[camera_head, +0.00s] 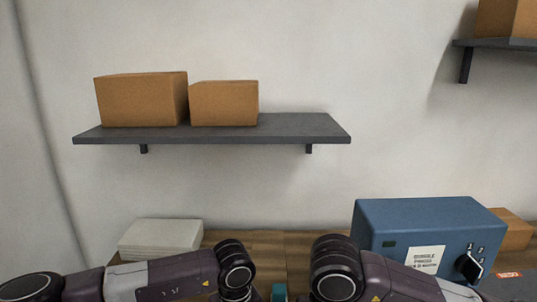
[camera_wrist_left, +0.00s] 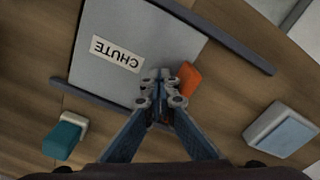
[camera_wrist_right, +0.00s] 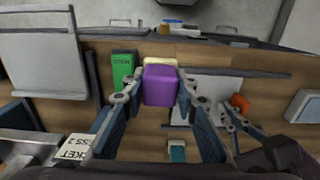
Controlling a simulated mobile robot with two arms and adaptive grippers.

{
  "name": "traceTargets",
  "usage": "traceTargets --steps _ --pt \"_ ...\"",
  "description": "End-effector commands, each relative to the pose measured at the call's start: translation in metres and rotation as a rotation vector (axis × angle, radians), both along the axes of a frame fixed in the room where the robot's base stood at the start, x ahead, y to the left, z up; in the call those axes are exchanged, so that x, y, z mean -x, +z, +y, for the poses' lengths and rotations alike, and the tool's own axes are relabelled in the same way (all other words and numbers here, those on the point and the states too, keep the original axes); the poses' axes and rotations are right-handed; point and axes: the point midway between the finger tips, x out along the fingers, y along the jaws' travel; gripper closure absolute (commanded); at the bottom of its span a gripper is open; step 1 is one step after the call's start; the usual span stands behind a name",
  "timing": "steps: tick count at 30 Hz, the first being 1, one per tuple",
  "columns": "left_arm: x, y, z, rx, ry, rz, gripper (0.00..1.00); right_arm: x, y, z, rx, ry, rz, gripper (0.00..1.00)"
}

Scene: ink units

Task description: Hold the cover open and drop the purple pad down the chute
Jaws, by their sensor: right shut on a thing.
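The purple pad (camera_wrist_right: 160,86), with a cream part behind it, sits between the fingertips of my right gripper (camera_wrist_right: 152,92), which is shut on it. The grey cover (camera_wrist_left: 125,30) with a CHUTE label lies flat between dark rails in the left wrist view; an orange tab (camera_wrist_left: 190,76) is at its edge. My left gripper (camera_wrist_left: 163,92) has its fingertips close together over the cover's edge, just beside the tab; it looks shut with nothing between the tips. The cover (camera_wrist_right: 205,88) and tab (camera_wrist_right: 240,102) also show in the right wrist view, right of the pad. The chute opening is hidden.
A teal-and-cream block (camera_wrist_left: 62,138) and a pale blue-topped block (camera_wrist_left: 282,130) lie on the wooden table. A green block (camera_wrist_right: 123,72) is left of the pad. A blue machine (camera_head: 400,225) stands at right, a pale stack (camera_head: 160,238) at left. A shelf (camera_head: 220,133) holds boxes.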

Motion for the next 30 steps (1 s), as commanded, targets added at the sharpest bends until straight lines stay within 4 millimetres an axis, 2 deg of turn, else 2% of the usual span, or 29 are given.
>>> traceTargets --steps 18,23,30 --pt "-0.001 0.000 0.039 -0.003 0.002 -0.001 1.00 0.000 0.000 0.000 0.000 0.000 0.000 0.96" --pt "-0.001 0.000 0.041 -0.003 0.002 -0.001 1.00 0.000 0.000 0.000 0.000 0.000 0.000 0.96" --pt "-0.001 0.000 0.055 -0.003 0.002 -0.001 1.00 0.000 0.000 0.000 0.000 0.000 0.000 0.96"
